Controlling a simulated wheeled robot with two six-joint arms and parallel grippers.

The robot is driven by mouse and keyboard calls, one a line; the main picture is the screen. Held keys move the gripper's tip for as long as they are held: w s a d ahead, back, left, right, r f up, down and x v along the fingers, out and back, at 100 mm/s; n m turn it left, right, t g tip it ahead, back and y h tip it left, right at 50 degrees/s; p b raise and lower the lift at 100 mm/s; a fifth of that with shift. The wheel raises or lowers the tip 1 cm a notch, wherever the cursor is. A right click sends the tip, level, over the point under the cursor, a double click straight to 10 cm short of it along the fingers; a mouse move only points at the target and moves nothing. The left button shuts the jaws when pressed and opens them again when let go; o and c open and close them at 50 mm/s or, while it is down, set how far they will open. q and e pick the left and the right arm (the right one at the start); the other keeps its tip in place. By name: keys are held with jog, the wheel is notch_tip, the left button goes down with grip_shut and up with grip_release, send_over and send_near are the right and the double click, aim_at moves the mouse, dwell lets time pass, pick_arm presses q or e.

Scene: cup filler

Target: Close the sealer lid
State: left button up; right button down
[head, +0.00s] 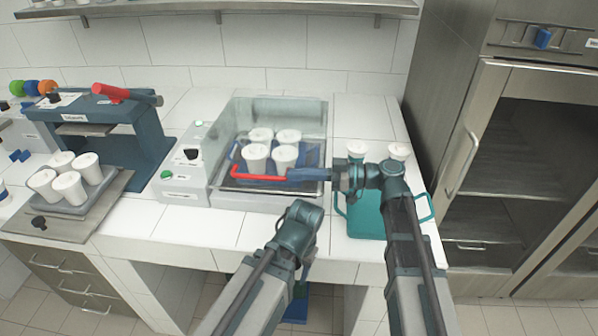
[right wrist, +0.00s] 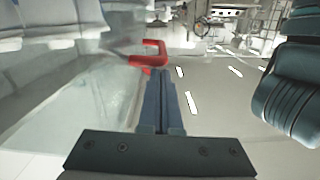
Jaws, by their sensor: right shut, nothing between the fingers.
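The sealer (head: 182,187) stands mid-counter, with a clear lid (head: 235,112) that appears lowered around several white cups on a blue tray (head: 237,160). Its red handle (head: 258,178) lies low along the front. My right gripper (head: 290,175) is shut and empty, its fingertips at the right end of the handle. The right wrist view shows its blue fingers (right wrist: 163,85) pointing at the red handle (right wrist: 148,55), very close to it; contact is unclear. My left gripper (head: 297,300) hangs below the counter edge, mostly hidden by its arm.
A blue machine with a red lever (head: 112,93) stands at left, with another tray (head: 85,203) of cups before it. A steel cabinet (head: 465,130) closes off the right.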

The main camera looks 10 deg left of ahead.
aim_at(298, 186)
pick_arm(q)
notch_tip(298, 186, down, 3)
jog(key=shift+f+b, duration=0.2)
jog(key=shift+b, duration=1.05)
pick_arm(e)
jog(key=f, duration=0.1)
jog(key=s+f, duration=0.1)
jog(key=f, duration=0.1)
jog(key=shift+s+f, duration=0.15)
jog(key=shift+f, duration=0.1)
notch_tip(298, 186, up, 5)
jog(key=p, duration=0.5)
pick_arm(q)
jog(key=r, duration=0.1)
jog(key=d+r, duration=0.1)
jog(key=r, duration=0.2)
jog(key=shift+d+r, duration=0.25)
pick_arm(e)
jog(key=d, duration=1)
jog(key=shift+d, duration=0.4)
pick_arm(q)
jog(key=shift+s, duration=0.1)
pick_arm(e)
jog(key=shift+f, duration=0.1)
